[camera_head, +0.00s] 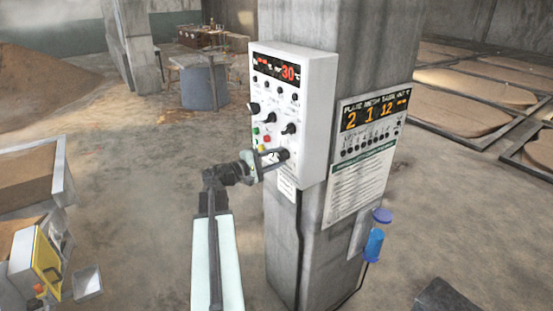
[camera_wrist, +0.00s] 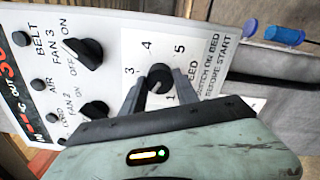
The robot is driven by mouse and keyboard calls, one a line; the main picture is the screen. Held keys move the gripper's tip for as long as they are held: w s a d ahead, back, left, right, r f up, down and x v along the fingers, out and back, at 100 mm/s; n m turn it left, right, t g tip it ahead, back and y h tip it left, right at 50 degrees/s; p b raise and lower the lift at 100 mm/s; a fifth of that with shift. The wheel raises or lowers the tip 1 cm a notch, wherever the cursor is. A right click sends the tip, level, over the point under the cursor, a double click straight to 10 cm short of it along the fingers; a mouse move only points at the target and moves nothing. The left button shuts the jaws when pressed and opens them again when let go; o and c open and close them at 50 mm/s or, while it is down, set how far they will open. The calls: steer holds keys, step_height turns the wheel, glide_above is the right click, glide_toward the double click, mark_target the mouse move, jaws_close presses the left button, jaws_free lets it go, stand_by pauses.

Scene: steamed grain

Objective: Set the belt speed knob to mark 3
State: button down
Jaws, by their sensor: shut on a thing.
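The belt speed knob (camera_wrist: 159,74) is a round black knob on the white control panel, low on the panel's front in the head view. Printed marks 1, 3, 4 and 5 show around it in the wrist view; mark 2 is not visible, perhaps behind a finger. A pale pointer line seems to lie on the knob's lower left side, but its exact mark is hard to read. My gripper (camera_wrist: 157,86) is shut on the knob, one dark finger on each side. It also shows in the head view (camera_head: 276,157), reaching the panel from the left.
The white control panel (camera_head: 318,110) is fixed to a concrete pillar (camera_head: 285,235). Fan switches (camera_wrist: 90,52) and small buttons sit close by. A second display panel (camera_head: 375,112) is on the pillar's right face, above a blue bottle (camera_head: 374,245). Open floor lies left of the pillar.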

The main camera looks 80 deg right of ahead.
steer(key=m, duration=0.6)
steer(key=shift+m, duration=0.3)
steer(key=m, duration=0.5)
steer(key=shift+m, duration=0.4)
steer(key=c, duration=0.9)
jaws_free()
steer(key=shift+s, duration=0.1)
steer(key=shift+c, duration=0.2)
steer(key=shift+a, duration=0.1)
steer(key=v, duration=0.7)
steer(key=shift+w+a, duration=0.15)
steer(key=shift+w, duration=0.2)
